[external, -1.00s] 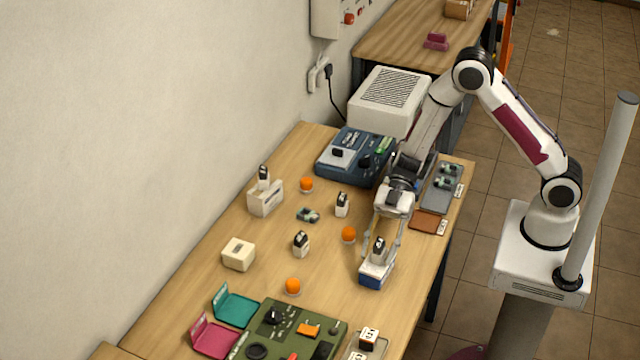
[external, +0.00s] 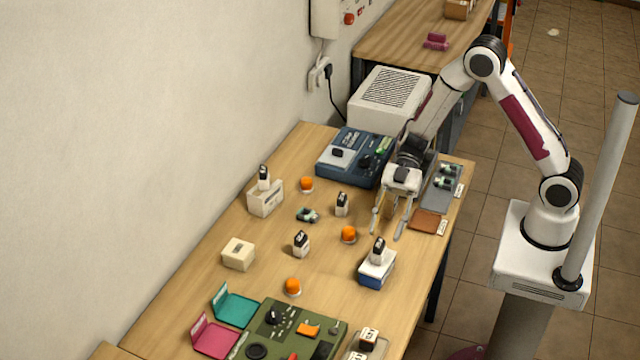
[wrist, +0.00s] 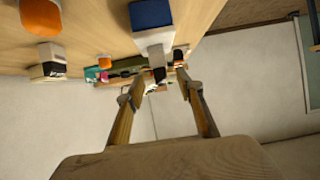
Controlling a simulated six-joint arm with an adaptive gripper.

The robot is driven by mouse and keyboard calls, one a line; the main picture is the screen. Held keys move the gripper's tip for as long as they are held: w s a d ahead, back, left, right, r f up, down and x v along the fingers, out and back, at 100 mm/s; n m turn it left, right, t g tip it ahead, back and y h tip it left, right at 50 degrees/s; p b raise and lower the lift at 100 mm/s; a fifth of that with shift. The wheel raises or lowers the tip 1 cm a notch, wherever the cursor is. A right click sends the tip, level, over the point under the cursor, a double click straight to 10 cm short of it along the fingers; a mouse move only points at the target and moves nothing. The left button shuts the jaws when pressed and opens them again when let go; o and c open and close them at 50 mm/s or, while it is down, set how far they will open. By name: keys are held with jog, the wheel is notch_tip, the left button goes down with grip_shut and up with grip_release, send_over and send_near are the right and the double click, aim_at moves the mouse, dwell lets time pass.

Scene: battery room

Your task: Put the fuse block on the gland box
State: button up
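A small white block with a black top, which I take to be the fuse block (external: 378,250), stands upright on a white box with a blue base, which I take to be the gland box (external: 375,271). In the wrist view the block (wrist: 158,73) and the blue-based box (wrist: 153,22) appear upside down beyond the fingertips. My gripper (external: 387,232) is open and empty, apart from the block, on its far side towards the blue device. In the wrist view the two fingers (wrist: 161,88) are spread with a clear gap between them.
Similar black-topped blocks stand at the table's middle (external: 301,243) and in a white holder (external: 266,202). Orange domes (external: 348,234), a cream box (external: 238,254), a green panel (external: 285,335) and a blue device (external: 352,157) surround open wood. A brown pad (external: 425,221) lies near the right edge.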

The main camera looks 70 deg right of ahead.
jog(key=shift+v, duration=2.75)
